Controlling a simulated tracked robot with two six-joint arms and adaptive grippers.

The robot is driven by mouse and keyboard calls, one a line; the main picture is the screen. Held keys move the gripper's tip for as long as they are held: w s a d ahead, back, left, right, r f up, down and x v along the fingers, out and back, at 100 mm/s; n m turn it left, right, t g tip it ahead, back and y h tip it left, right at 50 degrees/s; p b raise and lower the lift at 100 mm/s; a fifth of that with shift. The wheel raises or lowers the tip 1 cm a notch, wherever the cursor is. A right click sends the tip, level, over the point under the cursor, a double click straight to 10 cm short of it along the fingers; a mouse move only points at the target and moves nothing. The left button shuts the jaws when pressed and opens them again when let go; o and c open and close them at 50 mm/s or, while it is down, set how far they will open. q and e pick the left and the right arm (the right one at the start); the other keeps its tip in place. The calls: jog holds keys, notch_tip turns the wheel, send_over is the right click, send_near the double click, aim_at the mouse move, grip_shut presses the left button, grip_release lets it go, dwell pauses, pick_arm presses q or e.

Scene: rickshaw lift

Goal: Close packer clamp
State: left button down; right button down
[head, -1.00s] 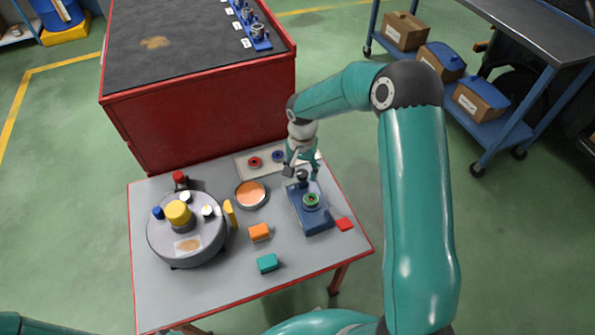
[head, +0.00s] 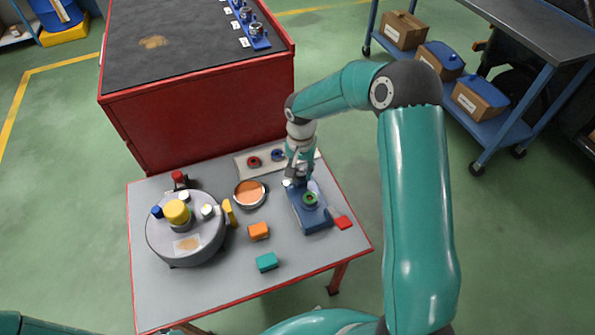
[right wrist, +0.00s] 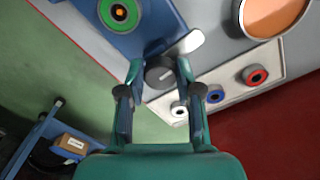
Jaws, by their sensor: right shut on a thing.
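The packer clamp is a blue block (head: 310,218) at the right of the small table, with a green ring and orange centre (head: 310,199) in it. In the right wrist view its blue base (right wrist: 148,28) is at the top. A dark round knob (right wrist: 159,74) with a pale mark sits at its end, and a pale flat lever (right wrist: 186,43) sticks out beside the knob. My right gripper (head: 298,180) is at that far end of the clamp. In the right wrist view my right gripper (right wrist: 160,72) is shut on the knob. My left gripper is out of view.
A white tray (head: 242,164) with red, blue and white rings lies behind the clamp. A copper-coloured dish (head: 250,194), orange block (head: 259,231), teal block (head: 267,262), red block (head: 343,222) and round grey drum (head: 185,246) share the table. A red cabinet (head: 210,115) stands behind.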

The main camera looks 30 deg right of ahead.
jog(key=n, duration=0.3)
jog(key=shift+w+d+r+n+b, duration=0.1)
jog(key=shift+w+r+n+b, duration=0.05)
jog(key=shift+w+n+b, duration=0.25)
jog(key=n, duration=0.4)
jog(key=shift+n, duration=0.3)
jog(key=n, duration=0.4)
jog(key=shift+n+p, duration=0.4)
jog(key=shift+n, duration=1.9)
jog(key=c, duration=0.9)
grip_release()
jog(key=shift+o, duration=0.7)
jog(key=shift+s, duration=0.1)
